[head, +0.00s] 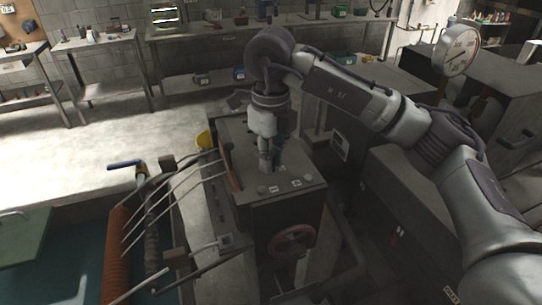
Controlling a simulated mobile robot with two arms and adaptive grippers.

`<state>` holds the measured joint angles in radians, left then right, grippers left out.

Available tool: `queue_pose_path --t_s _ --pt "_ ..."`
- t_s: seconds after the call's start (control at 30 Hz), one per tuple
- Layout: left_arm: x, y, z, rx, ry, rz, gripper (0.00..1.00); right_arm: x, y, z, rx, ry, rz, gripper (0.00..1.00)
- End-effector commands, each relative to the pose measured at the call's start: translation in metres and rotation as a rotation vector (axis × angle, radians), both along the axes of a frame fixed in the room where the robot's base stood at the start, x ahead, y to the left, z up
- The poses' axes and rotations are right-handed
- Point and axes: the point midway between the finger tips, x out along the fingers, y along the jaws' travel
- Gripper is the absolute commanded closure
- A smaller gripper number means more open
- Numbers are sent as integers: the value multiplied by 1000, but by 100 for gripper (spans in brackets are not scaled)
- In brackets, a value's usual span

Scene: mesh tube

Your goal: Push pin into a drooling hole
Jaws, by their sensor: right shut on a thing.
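My right gripper (265,160) points down over the top of a dark grey machine box (285,215), just right of the middle of the left half. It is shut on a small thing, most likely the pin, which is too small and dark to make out. I cannot tell whether the pin touches the box top. The drooling hole cannot be made out; the gripper hides part of the box top. My left gripper is not in view.
A red handwheel (292,243) is on the box's front. A round gauge (460,50) stands right. Pale floor (80,160) is clear at left.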

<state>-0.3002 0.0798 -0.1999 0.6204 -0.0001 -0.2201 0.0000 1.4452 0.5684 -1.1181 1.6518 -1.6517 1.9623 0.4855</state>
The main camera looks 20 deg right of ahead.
Motion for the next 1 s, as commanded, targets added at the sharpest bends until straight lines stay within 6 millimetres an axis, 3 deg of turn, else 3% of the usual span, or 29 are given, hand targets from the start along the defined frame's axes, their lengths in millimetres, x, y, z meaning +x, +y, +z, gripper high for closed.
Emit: queue_pose_path --t_s 0.13,0.17,0.33,0.73,1.0 --pt "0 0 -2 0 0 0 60 0 0 -2 0 0 0 100" --pt "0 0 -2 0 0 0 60 0 0 -2 0 0 0 75" --pt "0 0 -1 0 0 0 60 0 0 -2 0 0 0 49" --pt "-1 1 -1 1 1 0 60 1 0 7 2 -3 -1 49" --pt "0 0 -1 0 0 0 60 1 0 61 0 -7 -1 49"
